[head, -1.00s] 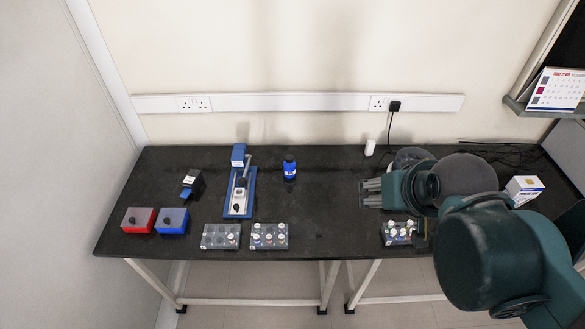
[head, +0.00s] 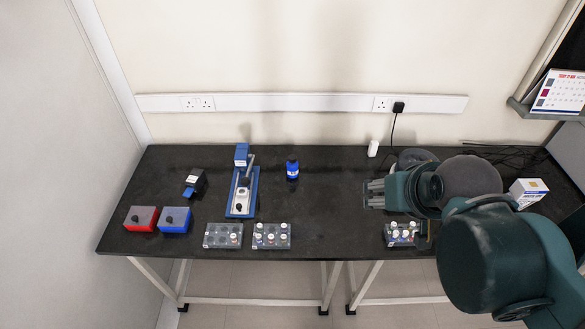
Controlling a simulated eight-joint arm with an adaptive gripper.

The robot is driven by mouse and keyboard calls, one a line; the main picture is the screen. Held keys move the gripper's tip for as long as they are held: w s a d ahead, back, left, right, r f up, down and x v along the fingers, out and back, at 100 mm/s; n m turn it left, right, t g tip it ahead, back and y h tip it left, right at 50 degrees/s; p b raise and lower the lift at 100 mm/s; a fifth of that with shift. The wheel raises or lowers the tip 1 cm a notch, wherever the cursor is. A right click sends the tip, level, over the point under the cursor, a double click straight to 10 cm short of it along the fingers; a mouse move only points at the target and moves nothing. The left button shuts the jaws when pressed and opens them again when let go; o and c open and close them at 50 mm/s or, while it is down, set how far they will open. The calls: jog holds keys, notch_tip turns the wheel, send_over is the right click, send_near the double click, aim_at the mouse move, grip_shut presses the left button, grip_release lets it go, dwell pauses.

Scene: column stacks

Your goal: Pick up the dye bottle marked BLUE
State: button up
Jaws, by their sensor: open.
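A third rack (head: 222,243), left of the centre one, looks mostly empty. My gripper (head: 374,194) is open and empty over the right half of the bench, its fingers pointing left, clear of the blue bottle.
A blue-based lever device (head: 241,205) stands left of the blue bottle. Red (head: 141,218) and blue (head: 175,219) boxes and a small black device (head: 195,182) are further left. A white bottle (head: 373,148) stands behind my gripper. The bench between the blue bottle and my gripper is clear.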

jog(key=n+g+b, duration=0.2)
jog(key=n+g, duration=0.4)
jog(key=n, duration=0.7)
send_over(292, 157)
jog(key=s+d, duration=0.5)
jog(key=d, duration=0.1)
notch_tip(292, 157, down, 14)
jog(key=w+a+f+n, duration=0.1)
jog(key=a+f, duration=0.1)
jog(key=f, duration=0.2)
jog(key=w+a+f+n, duration=0.1)
jog(key=w+a+f, duration=0.1)
jog(key=f, duration=0.1)
jog(key=w+a+f+n+g, duration=0.1)
jog(key=w+f, duration=0.1)
jog(key=f, duration=0.2)
jog(key=shift+a+f+n, duration=0.3)
jog(key=shift+a+n, duration=0.1)
jog(key=shift+w+a+f, duration=0.1)
jog(key=shift+a+f, duration=0.05)
jog(key=shift+f, duration=0.2)
jog(key=shift+f, duration=1.3)
